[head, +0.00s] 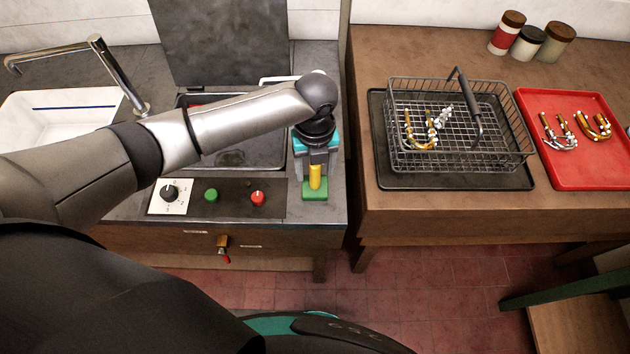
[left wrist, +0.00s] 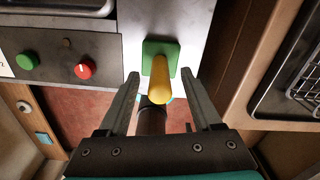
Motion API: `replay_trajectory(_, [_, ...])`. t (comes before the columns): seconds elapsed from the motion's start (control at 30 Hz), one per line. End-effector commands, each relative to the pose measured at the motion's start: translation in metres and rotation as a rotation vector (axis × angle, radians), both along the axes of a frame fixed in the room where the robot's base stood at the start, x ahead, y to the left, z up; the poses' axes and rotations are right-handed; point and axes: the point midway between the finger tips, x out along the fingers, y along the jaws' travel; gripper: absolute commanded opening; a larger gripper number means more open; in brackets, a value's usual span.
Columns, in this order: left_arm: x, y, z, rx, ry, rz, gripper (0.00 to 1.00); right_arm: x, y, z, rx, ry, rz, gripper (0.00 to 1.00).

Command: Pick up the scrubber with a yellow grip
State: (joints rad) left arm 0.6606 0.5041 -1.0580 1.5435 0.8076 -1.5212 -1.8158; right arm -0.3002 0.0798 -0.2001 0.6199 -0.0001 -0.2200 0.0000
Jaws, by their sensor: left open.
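The scrubber has a yellow grip (head: 315,177) on a green block (head: 314,191). It stands on the grey counter near the front right corner. In the left wrist view the yellow grip (left wrist: 161,80) rises toward the camera from the green base (left wrist: 160,50). My left gripper (head: 317,168) is open, with its fingers pointing down above the scrubber. In the left wrist view the fingers of my left gripper (left wrist: 160,85) show on either side of the yellow grip, with gaps. Whether they reach down to its height is hard to tell. My right gripper is not in view.
A control panel with a green button (head: 211,195), a red button (head: 258,198) and a dial (head: 169,193) lies left of the scrubber. A wire basket (head: 518,150) and a red tray (head: 575,180) stand on the wooden table right of a gap.

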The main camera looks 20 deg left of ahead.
Motion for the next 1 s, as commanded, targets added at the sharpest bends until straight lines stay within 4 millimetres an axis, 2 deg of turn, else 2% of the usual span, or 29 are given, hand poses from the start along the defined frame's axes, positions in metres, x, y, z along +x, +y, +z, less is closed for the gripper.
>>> replay_trajectory(0.1, [0.000,0.000,-0.017,0.000,0.002,-0.001,0.66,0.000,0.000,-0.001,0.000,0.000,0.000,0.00])
replay_trajectory(0.2, [0.000,0.000,-0.024,0.000,0.000,-0.001,0.66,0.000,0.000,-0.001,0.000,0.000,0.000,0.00])
replay_trajectory(0.47, [0.000,0.000,-0.026,0.000,-0.001,-0.002,0.65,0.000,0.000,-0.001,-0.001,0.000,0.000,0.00])
replay_trajectory(1.0, [0.000,0.000,-0.025,0.000,-0.001,-0.001,0.04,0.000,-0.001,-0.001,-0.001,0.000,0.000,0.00])
